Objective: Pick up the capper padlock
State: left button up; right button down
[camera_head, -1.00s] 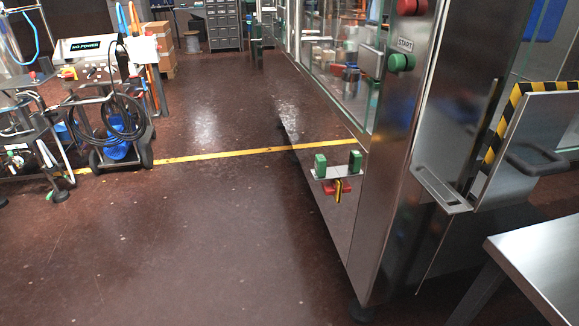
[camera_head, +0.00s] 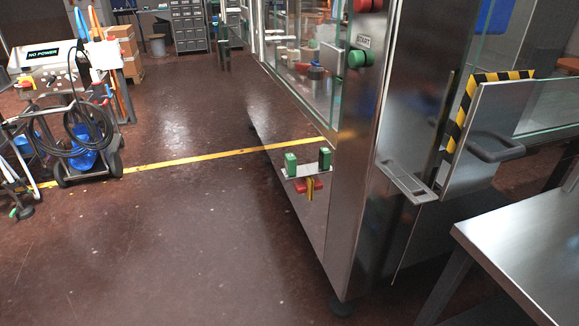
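Neither of my grippers is in view. Low on the side of the steel machine is a small pale bracket (camera_head: 309,171) with two green blocks (camera_head: 291,164) on it. Just below the bracket is a small red piece (camera_head: 301,186), with a yellow strip (camera_head: 310,189) hanging upright in front of it. This may be the capper padlock, but it is too small to tell.
The glass-sided steel machine (camera_head: 358,170) stands right of centre, with red and green buttons (camera_head: 357,59). A steel table (camera_head: 520,240) is at the lower right. A hose cart (camera_head: 85,140) stands at the left. The brown floor (camera_head: 170,240) is clear, crossed by a yellow line.

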aim_at(291, 160)
jog(key=i+j, duration=0.3)
jog(key=j, duration=0.15)
jog(key=i+j, duration=0.25)
jog(key=j, duration=0.15)
jog(key=i+j+z, duration=0.1)
jog(key=i+j, duration=0.2)
jog(key=j, duration=0.15)
jog(key=j+z, duration=0.1)
jog(key=z, duration=1.45)
